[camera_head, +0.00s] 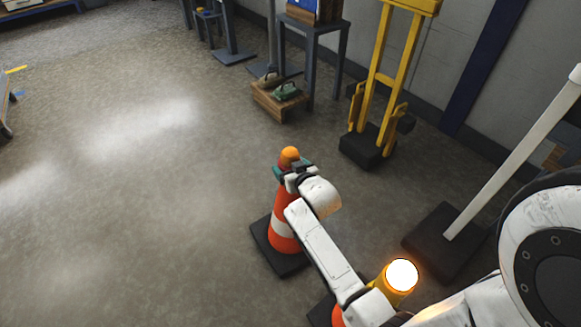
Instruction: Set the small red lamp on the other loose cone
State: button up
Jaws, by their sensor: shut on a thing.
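An orange cone (283,229) with a white band stands upright on a dark square base in the middle of the floor. A small lamp with an orange-red dome (290,153) is at the top of this cone. My gripper (290,171) is shut on the lamp just below its dome. The gripper and wrist hide the lamp's lower part and the cone's tip, so I cannot tell whether the lamp touches the cone. Part of another orange cone (338,318) shows at the bottom edge, mostly hidden by my arm. A lit yellow lamp (401,277) is near it.
A yellow upright frame (390,75) on a dark base stands behind to the right. A white post (510,155) on a dark base is at right. A wooden crate (278,103) and a dark table (313,28) are at the back. The floor at left is clear.

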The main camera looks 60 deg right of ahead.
jog(key=shift+f, duration=0.2)
dwell(0.5)
jog(key=o, duration=1.1)
jog(key=shift+s+a, duration=0.1)
jog(key=p+v, duration=0.3)
jog(key=v, duration=0.7)
jog(key=shift+s+a+r+p, duration=0.15)
jog(key=shift+s+r+p, duration=0.05)
jog(key=shift+p, duration=0.2)
